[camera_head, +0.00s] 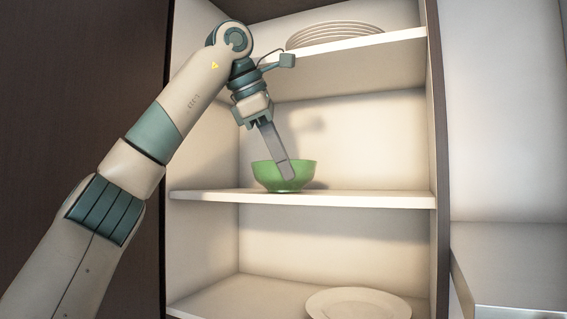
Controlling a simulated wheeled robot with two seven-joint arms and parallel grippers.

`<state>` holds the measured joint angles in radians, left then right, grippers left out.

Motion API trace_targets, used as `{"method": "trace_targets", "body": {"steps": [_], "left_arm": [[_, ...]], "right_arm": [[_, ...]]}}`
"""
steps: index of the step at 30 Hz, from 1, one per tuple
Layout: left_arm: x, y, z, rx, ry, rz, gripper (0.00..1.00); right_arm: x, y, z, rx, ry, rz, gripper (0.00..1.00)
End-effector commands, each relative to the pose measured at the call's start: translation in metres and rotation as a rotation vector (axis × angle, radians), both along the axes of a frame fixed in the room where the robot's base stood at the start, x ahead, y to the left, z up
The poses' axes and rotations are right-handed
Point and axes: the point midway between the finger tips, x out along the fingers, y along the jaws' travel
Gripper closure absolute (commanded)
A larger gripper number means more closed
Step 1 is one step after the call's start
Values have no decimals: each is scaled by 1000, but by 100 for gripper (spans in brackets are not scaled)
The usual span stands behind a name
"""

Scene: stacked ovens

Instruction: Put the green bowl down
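The green bowl (304,174) is upright at the middle shelf (350,199) of an open cabinet, near the shelf's front edge. Its base appears to touch the shelf or be very close to it. My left gripper (287,172) reaches down from the upper left, with its fingers at the bowl's near rim. One finger shows in front of the bowl's wall; the other is hidden, so whether the fingers are closed on the rim is not clear. My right gripper is not in view.
A stack of plates (335,32) stands on the upper shelf (370,41), above my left gripper. A white plate (358,304) lies on the lower shelf. The middle shelf is clear to the right of the bowl. Cabinet side walls bound both sides.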

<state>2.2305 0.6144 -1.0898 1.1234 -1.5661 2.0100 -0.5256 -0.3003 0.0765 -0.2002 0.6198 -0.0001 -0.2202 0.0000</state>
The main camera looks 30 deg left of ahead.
Motion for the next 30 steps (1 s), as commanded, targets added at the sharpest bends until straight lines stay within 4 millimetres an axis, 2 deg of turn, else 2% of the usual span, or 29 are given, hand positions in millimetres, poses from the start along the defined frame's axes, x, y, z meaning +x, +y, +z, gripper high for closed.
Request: {"method": "trace_targets", "body": {"steps": [11,12,13,14,30], "left_arm": [[0,0,-3,0,-1,0,100],[0,0,-3,0,0,0,86],[0,0,-3,0,0,0,79],[0,0,-3,0,0,0,77],[-5,1,5,0,-2,-1,77]], "right_arm": [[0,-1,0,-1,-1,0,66],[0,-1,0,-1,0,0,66],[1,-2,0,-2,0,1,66],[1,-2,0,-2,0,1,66],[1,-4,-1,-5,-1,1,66]]}}
